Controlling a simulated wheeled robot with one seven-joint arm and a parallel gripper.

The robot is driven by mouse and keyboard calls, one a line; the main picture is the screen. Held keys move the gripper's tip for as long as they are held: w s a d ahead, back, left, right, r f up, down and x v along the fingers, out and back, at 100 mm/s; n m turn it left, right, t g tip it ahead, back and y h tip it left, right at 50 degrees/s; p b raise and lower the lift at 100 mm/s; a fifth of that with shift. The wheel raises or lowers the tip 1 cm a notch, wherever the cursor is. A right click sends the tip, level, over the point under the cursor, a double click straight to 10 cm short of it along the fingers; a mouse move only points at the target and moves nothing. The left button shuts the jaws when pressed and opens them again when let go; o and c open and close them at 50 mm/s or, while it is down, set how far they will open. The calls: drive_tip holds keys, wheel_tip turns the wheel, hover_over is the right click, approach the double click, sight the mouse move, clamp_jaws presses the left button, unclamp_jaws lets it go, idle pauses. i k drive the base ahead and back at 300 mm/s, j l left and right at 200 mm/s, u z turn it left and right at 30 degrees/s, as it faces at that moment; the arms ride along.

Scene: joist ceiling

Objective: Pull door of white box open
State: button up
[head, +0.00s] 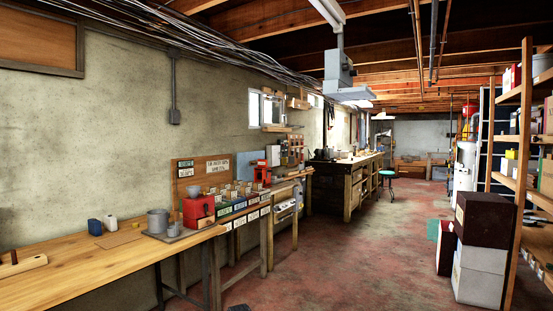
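A white box (480,275) stands on the floor at the right, beside the shelf post, with a dark brown box (485,220) on top of it. I cannot make out a door, hinge or handle on it. A pale blue-grey box-like panel (250,165) is at the back of the workbench against the wall, too small to tell whether it has a door. I cannot tell which of these is the task's white box. My gripper is not in view.
A long wooden workbench (90,268) runs along the left wall, with cups, small boxes and a red box (198,211) on it. A wooden shelf rack (520,180) stands at the right. The red-grey floor (340,260) between them is clear. A green stool (387,174) stands farther back.

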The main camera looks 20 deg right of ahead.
sight(275, 152)
drive_tip(key=i+l+z, duration=0.6)
drive_tip(key=i+l, duration=0.15)
drive_tip(key=i+l+z, duration=0.3)
drive_tip(key=i, duration=0.25)
drive_tip(key=i+z, duration=0.3)
drive_tip(key=i, duration=0.15)
drive_tip(key=i+z, duration=0.3)
drive_tip(key=i, duration=0.2)
drive_tip(key=i+l, duration=0.1)
drive_tip(key=i, duration=1.7)
